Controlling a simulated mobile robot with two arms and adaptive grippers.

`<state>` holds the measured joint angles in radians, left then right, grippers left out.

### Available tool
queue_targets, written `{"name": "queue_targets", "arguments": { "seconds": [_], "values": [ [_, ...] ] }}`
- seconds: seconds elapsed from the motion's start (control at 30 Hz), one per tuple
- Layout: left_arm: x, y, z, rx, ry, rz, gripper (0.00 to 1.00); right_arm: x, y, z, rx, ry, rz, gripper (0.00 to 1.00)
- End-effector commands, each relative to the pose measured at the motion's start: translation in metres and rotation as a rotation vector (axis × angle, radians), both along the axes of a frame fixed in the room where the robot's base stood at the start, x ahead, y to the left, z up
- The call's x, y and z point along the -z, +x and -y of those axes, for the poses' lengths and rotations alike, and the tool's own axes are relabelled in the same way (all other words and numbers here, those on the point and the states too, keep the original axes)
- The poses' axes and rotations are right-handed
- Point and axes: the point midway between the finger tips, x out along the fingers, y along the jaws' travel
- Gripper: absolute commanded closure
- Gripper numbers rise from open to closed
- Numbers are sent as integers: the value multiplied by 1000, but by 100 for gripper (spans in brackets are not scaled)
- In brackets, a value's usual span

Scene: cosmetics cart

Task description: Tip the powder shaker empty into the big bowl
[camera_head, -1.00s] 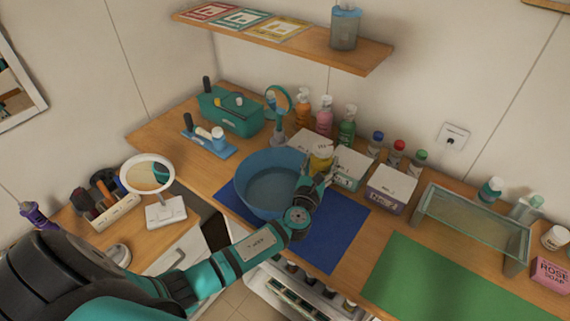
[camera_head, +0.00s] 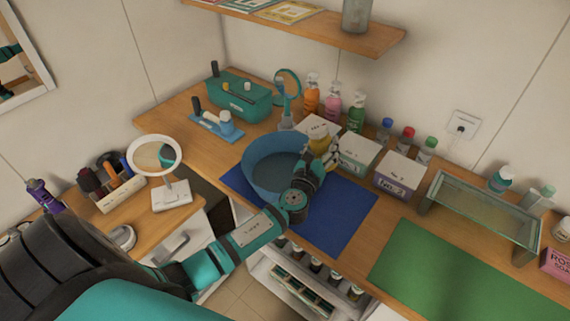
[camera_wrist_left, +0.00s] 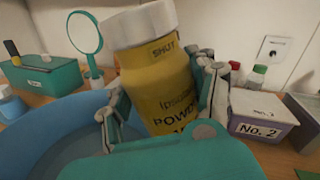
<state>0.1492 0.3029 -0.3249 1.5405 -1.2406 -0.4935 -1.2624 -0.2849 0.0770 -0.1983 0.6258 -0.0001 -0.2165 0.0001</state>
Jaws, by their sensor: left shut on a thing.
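My left gripper (camera_head: 318,162) is shut on the yellow powder shaker (camera_head: 319,146), beside the right rim of the big blue bowl (camera_head: 262,186). In the left wrist view the gripper (camera_wrist_left: 162,104) has its fingers on both sides of the shaker (camera_wrist_left: 160,82). The shaker leans slightly in that view, with its pale grey cap (camera_wrist_left: 140,24) on top. The word SHUT shows just under the cap. The bowl (camera_wrist_left: 45,128) lies at the left there. The part of its inside that shows looks empty. My right gripper is not in view.
The bowl stands on a blue mat (camera_head: 340,215). Labelled boxes (camera_head: 398,173) and several bottles (camera_head: 333,104) crowd behind the shaker. A round mirror (camera_head: 287,84) stands behind the bowl. A glass stand (camera_head: 480,215) is at the right; the green mat (camera_head: 450,280) is clear.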

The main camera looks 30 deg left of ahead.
Motion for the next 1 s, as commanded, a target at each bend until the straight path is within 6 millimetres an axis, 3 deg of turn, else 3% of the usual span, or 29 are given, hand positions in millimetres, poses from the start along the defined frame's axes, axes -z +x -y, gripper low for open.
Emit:
{"name": "queue_targets", "arguments": {
  "seconds": [0.2, 0.5, 1.0],
  "values": [
    [11, -3, -10, -2, -137, 39, 76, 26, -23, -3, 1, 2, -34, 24],
    [21, -6, -24, -1, -325, 89, 76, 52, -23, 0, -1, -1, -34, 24],
    [6, -7, -24, 0, -641, 171, 76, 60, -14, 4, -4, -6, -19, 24]
  ]
}}
